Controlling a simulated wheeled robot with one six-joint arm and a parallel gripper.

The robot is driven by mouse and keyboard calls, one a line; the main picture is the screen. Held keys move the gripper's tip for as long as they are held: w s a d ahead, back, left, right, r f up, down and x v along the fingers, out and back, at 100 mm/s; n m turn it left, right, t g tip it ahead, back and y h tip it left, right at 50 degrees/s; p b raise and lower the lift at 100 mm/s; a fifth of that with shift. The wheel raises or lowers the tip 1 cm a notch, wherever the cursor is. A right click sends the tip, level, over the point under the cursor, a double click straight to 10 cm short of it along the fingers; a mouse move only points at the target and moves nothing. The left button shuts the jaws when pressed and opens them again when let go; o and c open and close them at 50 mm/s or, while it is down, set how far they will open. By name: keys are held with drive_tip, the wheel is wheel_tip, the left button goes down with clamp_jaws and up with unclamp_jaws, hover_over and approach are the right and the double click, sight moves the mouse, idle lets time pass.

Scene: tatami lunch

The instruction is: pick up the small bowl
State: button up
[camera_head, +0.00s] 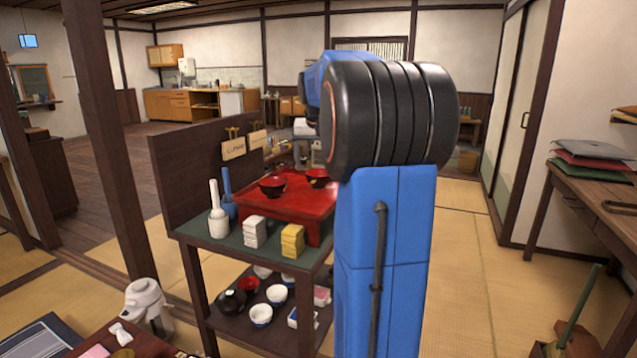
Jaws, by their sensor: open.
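Several bowls are in view, and I cannot tell which one is the small bowl. A dark bowl with a red inside (272,188) sits upright on the red tray table (290,205). A similar dark and red bowl (318,178) sits to its right, close to my arm. On the lower shelf are a white bowl (261,315), another white bowl (277,294) and a red bowl (248,285). My gripper (303,150) shows only in small part left of my big black joint, above and behind the bowls. It is open and apart from them; its fingertips are not clear.
The dark shelf unit (215,248) also bears a white bottle (217,213), a white stack (255,232) and a yellow stack (292,241). A wooden post (105,140) stands left.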

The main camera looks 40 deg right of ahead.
sight(318, 173)
drive_tip(key=shift+x, duration=2.65)
drive_tip(key=shift+w+d+r, duration=0.1)
drive_tip(key=shift+d+r, duration=0.05)
drive_tip(key=shift+d, duration=0.05)
drive_tip(key=c, duration=1.2)
